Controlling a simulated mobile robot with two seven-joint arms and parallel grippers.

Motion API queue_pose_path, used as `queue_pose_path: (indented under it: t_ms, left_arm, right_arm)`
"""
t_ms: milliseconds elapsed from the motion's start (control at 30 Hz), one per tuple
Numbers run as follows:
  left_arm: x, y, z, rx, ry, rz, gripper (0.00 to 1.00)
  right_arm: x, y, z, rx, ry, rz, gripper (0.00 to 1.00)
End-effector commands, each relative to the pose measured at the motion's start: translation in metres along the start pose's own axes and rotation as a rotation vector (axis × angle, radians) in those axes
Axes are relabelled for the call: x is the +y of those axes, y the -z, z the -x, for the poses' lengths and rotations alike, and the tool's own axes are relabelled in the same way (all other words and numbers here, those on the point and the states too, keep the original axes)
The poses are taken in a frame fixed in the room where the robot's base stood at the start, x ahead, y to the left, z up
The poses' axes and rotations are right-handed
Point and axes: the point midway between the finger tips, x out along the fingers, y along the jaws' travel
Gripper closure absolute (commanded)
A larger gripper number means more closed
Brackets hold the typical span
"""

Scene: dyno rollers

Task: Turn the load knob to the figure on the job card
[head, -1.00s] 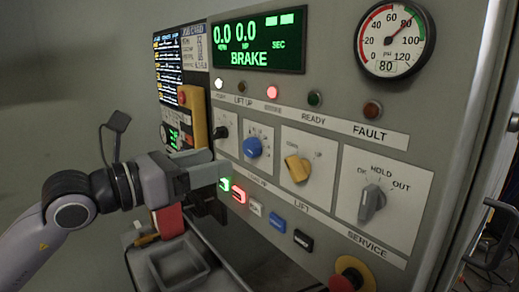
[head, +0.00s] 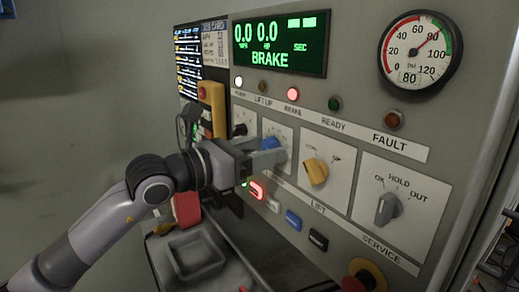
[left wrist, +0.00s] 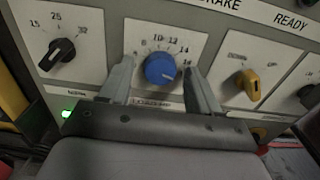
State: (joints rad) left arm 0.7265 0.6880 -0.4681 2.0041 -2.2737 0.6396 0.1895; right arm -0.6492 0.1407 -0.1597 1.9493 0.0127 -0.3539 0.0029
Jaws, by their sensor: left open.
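The blue load knob (left wrist: 160,69) sits on a white dial plate with figures that seem to run up to 16. A pale mark on it appears to point to the lower right. My left gripper (left wrist: 159,72) is open, with one finger on each side of the knob; I cannot tell whether they touch it. In the head view the left gripper (head: 268,158) partly hides the blue knob (head: 274,145). The job card (head: 215,44) is on the panel at upper left, its figures too small to read. My right gripper is not in view.
A black knob (left wrist: 57,54) and a yellow knob (left wrist: 248,84) flank the blue one. A grey selector (head: 389,209) is farther right. Push buttons (head: 293,220) lie below, with a red stop button (head: 366,277) at lower right. A grey tray (head: 195,254) lies under the arm.

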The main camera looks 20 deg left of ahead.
Motion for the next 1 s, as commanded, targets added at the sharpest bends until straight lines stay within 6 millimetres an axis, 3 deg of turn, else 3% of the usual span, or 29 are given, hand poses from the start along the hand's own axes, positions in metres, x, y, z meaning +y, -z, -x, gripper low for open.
queue_pose_path:
  t_ms: [33,167,200,567,1000]
  left_arm:
    - [0.0,0.0001,0.0001,0.0,0.0,0.0,0.47]
    - [0.0001,0.0002,0.0002,0.0,0.0,0.001,0.9]
    - [0.0001,0.0002,0.0003,0.0,0.0,0.001,0.93]
    - [-0.0003,0.0005,0.0002,-0.001,0.0,0.053,0.93]
    - [-0.0012,-0.0017,-0.0003,0.0,0.001,0.391,0.93]
  right_arm:
    - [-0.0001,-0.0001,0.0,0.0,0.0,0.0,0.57]
    - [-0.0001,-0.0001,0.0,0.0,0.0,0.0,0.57]
    - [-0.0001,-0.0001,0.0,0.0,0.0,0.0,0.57]
    - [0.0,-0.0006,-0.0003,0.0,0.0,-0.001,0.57]
    - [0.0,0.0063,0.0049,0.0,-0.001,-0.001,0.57]
